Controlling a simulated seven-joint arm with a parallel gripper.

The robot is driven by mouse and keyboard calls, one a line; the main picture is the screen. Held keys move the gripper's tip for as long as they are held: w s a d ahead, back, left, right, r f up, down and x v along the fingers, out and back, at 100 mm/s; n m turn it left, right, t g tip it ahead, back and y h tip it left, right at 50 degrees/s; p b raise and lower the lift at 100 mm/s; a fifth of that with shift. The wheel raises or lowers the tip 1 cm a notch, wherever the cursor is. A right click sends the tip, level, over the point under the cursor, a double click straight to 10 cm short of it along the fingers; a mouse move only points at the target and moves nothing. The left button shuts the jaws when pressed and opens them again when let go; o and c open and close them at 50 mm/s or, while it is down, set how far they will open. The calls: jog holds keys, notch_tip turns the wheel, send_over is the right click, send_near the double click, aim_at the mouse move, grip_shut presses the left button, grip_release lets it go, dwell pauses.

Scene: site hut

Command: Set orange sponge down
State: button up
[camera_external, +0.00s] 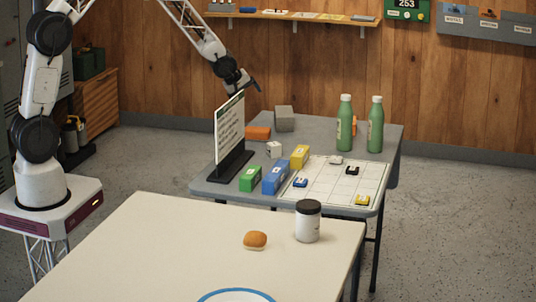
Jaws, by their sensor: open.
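An orange block that looks like the orange sponge (259,133) lies flat on the grey table (222,189), just right of the upright sign. The sign may hide its left end. My gripper (254,89) is open above the table, close to the sign's top edge and well above the sponge. Nothing shows between its fingers, though they are small in this view. Another orange thing (354,126) shows between the two green bottles, mostly hidden; I cannot tell what it is.
The sign (230,128) stands on a black base near the gripper. A grey block (284,118), small boxes (275,178), a white grid board (318,194) and green bottles (375,125) share the table. The cream table (150,250) in front holds a bun (255,240) and jar (308,225).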

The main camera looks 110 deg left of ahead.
jog(key=w+d+n+g+h, duration=0.2)
jog(key=w+d+n+h, duration=0.3)
jog(key=n, duration=0.8)
send_over(257, 129)
jog(key=s, duration=0.1)
jog(key=shift+s+f+h, duration=0.2)
jog(key=shift+f+h, duration=0.2)
jog(key=shift+f, duration=1.35)
jog(key=shift+f, duration=0.1)
jog(key=shift+w+f, duration=0.2)
jog(key=shift+f, duration=1)
jog(key=shift+w+a+f, duration=0.1)
jog(key=shift+w+f, duration=0.15)
jog(key=shift+f, duration=1.05)
jog(key=shift+w+a+f, duration=0.1)
jog(key=shift+w+f, duration=0.1)
jog(key=shift+f, duration=1.05)
